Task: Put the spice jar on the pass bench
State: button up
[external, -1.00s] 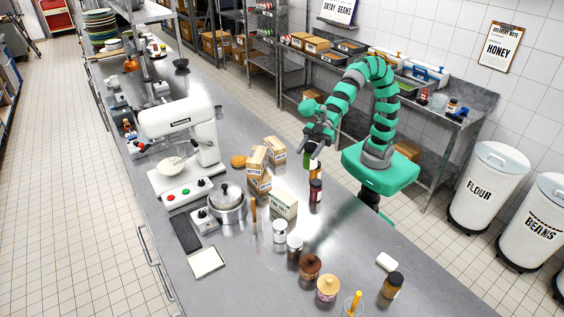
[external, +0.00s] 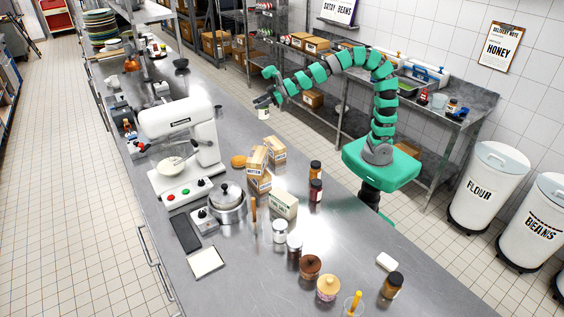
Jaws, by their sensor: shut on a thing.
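My gripper (external: 269,95) is shut on a small jar (external: 262,109) with a pale label and holds it up in the air. The jar looks roughly upright, near the back edge of the long steel counter (external: 350,215) in the picture. Its label is too small to read, so I cannot tell for sure that it is the spice jar. A steel bench (external: 470,103) stands along the tiled wall behind my arm. No sign shows which surface is the pass bench.
The counter holds a white stand mixer (external: 180,125), cartons (external: 257,165), a steel pot (external: 227,205) and several other jars (external: 310,266). Trays (external: 425,73) and small items crowd parts of the wall bench. Floor shows between counter and bench.

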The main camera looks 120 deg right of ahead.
jog(key=s+d+m+g+h+p, duration=0.25)
jog(key=s+d+m+h, duration=0.25)
jog(key=s+d, duration=1.45)
notch_tip(320, 180, down, 18)
jog(key=w+d+b, duration=0.1)
jog(key=w, duration=0.1)
jog(key=shift+g, duration=0.25)
jog(key=shift+s+d+r+p+x, duration=0.15)
jog(key=shift+s+d+p+x, duration=0.2)
jog(key=shift+x, duration=2.4)
jog(key=shift+s+d+r+p+x, duration=0.2)
jog(key=shift+d+p+x, duration=0.2)
jog(key=shift+x, duration=2.4)
jog(key=shift+s+d+r+p+x, duration=0.1)
jog(key=shift+s+d+p+x, duration=0.25)
jog(key=shift+x, duration=2.4)
jog(key=shift+f, duration=0.15)
jog(key=o, duration=1.1)
jog(key=shift+o, duration=0.2)
